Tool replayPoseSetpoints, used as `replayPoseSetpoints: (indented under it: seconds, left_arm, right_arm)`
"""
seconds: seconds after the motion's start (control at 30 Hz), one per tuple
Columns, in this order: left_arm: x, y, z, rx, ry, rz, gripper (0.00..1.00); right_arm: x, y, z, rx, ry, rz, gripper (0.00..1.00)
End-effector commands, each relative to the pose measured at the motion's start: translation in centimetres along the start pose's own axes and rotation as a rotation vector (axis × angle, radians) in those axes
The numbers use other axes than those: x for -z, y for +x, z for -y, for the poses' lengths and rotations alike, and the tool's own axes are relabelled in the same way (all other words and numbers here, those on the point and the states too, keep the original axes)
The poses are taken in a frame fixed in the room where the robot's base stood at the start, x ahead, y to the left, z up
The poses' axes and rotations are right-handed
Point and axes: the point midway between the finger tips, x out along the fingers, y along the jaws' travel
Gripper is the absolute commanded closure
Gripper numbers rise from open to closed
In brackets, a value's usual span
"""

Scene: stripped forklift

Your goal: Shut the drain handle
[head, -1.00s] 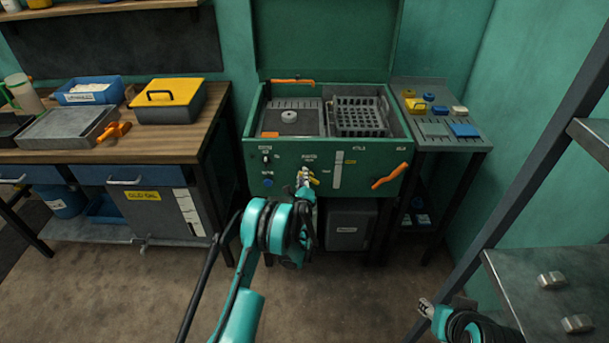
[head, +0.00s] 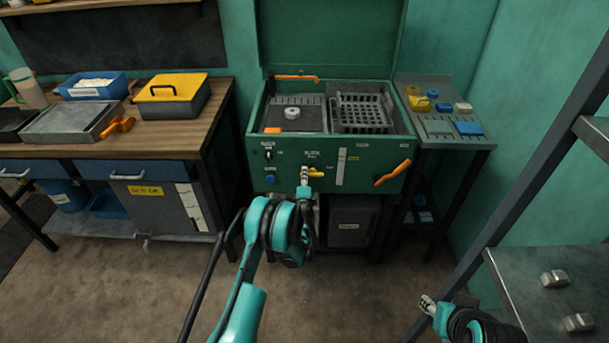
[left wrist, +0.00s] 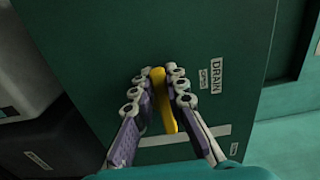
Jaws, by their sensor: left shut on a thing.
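The yellow drain handle (head: 316,173) is on the front of the green washer cabinet (head: 375,160). It lies about level there, pointing right. In the left wrist view the yellow handle (left wrist: 162,98) runs between my two fingers, beside a white label (left wrist: 216,75) reading DRAIN with a smaller line I cannot read. My left gripper (head: 305,174) is shut on the handle, and it fills the left wrist view (left wrist: 160,85). The fingers hide part of the handle and its pivot. My right gripper (head: 427,303) is low at the right, away from the cabinet; its jaws are too small to judge.
An orange handle (head: 393,173) sticks out at the cabinet's front right. The cabinet's lid (head: 330,40) stands open above a basket (head: 362,112). A wooden workbench (head: 150,138) is at left, a grey side table (head: 455,137) at right. A metal rack (head: 560,285) stands near my right arm.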

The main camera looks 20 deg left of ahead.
Motion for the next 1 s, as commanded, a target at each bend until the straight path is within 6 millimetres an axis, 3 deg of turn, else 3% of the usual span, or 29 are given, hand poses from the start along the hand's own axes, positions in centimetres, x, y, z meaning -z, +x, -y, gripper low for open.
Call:
replayPoseSetpoints:
  seconds: [0.47,0.5,0.57,0.87,1.0]
  left_arm:
    - [0.2,-0.1,-0.1,0.0,-0.014,-0.004,1.0]
    - [0.2,-0.1,-0.1,0.0,-0.013,-0.004,0.77]
    - [0.2,-0.1,-0.1,0.0,-0.013,-0.004,0.66]
    - [0.1,0.0,0.1,0.0,-0.012,-0.002,0.66]
    - [0.1,0.0,1.4,0.0,-0.011,-0.002,0.66]
  right_arm:
    - [0.0,0.0,0.0,0.0,0.0,0.0,0.6]
    - [0.0,0.0,0.0,0.0,0.0,0.0,0.6]
    - [0.0,0.0,0.0,0.0,0.0,0.0,0.6]
    - [0.0,0.0,0.0,0.0,0.0,0.0,0.6]
    - [0.0,0.0,0.0,0.0,0.0,0.0,0.6]
